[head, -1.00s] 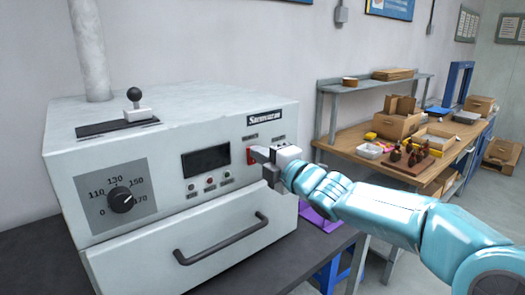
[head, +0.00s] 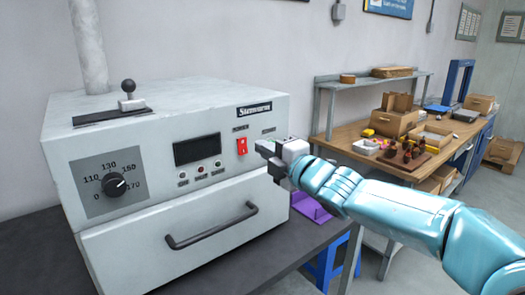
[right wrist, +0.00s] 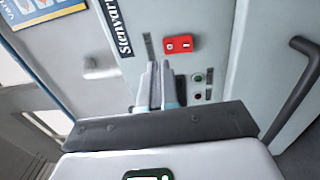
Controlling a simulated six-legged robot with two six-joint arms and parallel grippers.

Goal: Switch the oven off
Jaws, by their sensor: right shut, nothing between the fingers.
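The oven (head: 150,130) is a light grey box with a dial, a dark display, small buttons and a drawer-like door. Its red rocker switch (head: 242,146) is on the front panel, right of the display, and is fully visible. The red switch also shows in the right wrist view (right wrist: 179,44), beyond the fingertips. My right gripper (head: 260,146) is shut and empty, just right of the switch and apart from it in the head view. Its closed fingers show in the right wrist view (right wrist: 160,68). My left gripper is not in view.
The door handle (head: 212,228) sticks out below the panel. A lever (head: 129,97) stands on the oven top. A purple item (head: 311,207) lies on the dark table right of the oven. A wooden workbench (head: 350,145) with boxes stands behind on the right.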

